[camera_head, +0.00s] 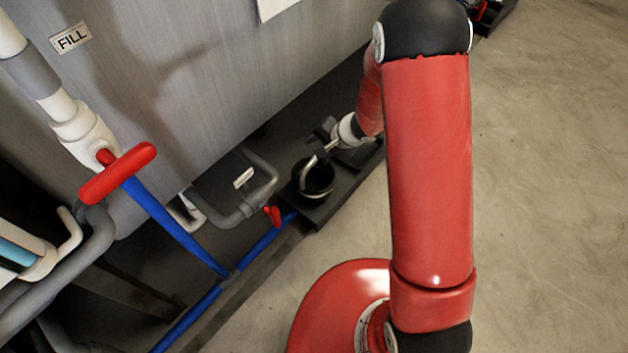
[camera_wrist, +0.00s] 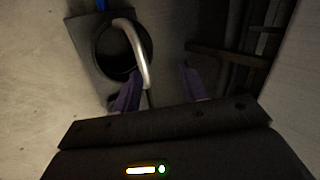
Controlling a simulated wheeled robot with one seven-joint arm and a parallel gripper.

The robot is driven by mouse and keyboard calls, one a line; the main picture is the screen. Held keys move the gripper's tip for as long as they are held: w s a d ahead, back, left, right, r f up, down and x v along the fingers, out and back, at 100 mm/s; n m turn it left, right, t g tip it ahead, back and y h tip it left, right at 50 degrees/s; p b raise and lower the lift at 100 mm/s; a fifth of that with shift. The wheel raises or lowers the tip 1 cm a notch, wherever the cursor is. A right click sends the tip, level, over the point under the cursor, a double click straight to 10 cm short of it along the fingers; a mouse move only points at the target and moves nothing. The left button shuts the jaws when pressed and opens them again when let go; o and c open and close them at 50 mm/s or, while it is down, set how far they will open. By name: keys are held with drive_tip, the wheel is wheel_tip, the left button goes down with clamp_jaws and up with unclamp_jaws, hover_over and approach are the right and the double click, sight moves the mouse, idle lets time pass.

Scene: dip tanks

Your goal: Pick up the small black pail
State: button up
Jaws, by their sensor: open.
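The small black pail (camera_head: 322,181) stands upright on a dark ledge low beside the grey tank, with its pale metal handle (camera_head: 307,172) raised. In the wrist view the pail (camera_wrist: 104,62) is at the upper left, its round opening facing the camera. The handle (camera_wrist: 138,45) arches over its right side. My gripper (camera_head: 324,138) is just above and behind the pail in the head view. In the wrist view my gripper (camera_wrist: 160,80) is open, with two purple fingers apart. The handle's lower end appears between them, nearer the left finger; contact cannot be told.
The grey tank wall (camera_head: 210,90) rises close behind the pail. Grey pipes (camera_head: 262,185), a blue pipe (camera_head: 165,225) and a red valve handle (camera_head: 118,172) lie to the left. Bare concrete floor (camera_head: 550,200) is open at the right.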

sight(315, 160)
drive_tip(key=shift+m+h, duration=0.3)
drive_tip(key=shift+m, duration=0.1)
drive_tip(key=f, duration=0.5)
drive_tip(key=shift+w+f, duration=0.1)
drive_tip(key=shift+w, duration=0.1)
drive_tip(key=x, duration=0.7)
drive_tip(key=shift+d, duration=0.15)
drive_tip(key=shift+f, duration=0.1)
clamp_jaws()
